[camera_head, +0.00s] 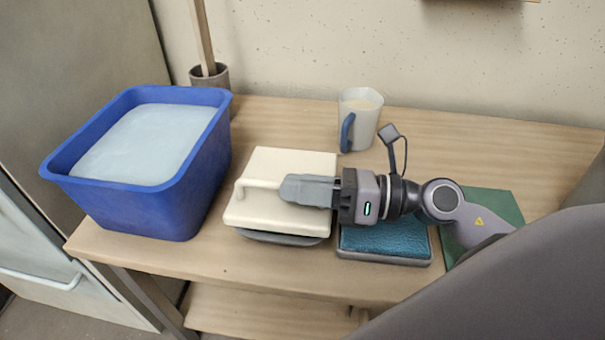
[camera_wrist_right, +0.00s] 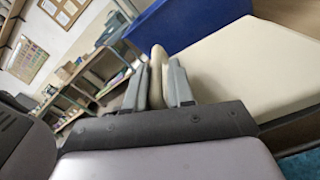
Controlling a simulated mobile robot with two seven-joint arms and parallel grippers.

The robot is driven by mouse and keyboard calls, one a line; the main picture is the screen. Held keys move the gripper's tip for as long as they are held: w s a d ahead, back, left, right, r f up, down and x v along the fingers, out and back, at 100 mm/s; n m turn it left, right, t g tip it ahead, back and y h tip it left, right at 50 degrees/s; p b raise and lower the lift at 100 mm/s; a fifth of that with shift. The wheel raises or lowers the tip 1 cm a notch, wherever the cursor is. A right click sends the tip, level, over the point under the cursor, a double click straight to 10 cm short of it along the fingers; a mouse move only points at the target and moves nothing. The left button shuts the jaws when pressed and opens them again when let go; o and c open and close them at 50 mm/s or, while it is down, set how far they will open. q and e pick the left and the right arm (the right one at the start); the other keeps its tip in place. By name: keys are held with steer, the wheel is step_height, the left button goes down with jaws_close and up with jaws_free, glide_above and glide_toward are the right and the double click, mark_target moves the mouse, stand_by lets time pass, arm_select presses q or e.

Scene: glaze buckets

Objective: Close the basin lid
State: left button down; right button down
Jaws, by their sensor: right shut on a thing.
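The cream basin lid (camera_head: 290,163) lies nearly level over a dark grey basin (camera_head: 283,239), whose rim shows only along the front edge. I cannot tell whether the lid rests fully on it. My right gripper (camera_head: 284,188) reaches in from the right across the lid and is shut on the lid's bar handle (camera_head: 255,184). In the right wrist view the handle (camera_wrist_right: 157,75) stands between the two fingers, with the lid (camera_wrist_right: 245,70) to the right. The basin's inside is hidden. My left gripper is not in view.
A blue tub (camera_head: 205,180) of pale liquid stands close on the left. A mug (camera_head: 362,112) with a blue handle stands behind. A teal-topped tray (camera_head: 385,244) and a green board (camera_head: 497,207) lie to the right, under my arm. The bench's front edge (camera_head: 230,272) is near.

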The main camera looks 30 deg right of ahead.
steer(key=shift+s+a+f, duration=0.3)
steer(key=shift+f, duration=0.3)
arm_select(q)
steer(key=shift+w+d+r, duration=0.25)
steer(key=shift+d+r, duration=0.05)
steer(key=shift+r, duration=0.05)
arm_select(e)
steer(key=shift+s+f, duration=0.1)
steer(key=shift+a+f, duration=0.1)
steer(key=c, duration=1.1)
jaws_free()
steer(key=shift+s, duration=0.1)
arm_select(q)
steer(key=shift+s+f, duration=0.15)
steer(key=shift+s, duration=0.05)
steer(key=shift+b, duration=0.3)
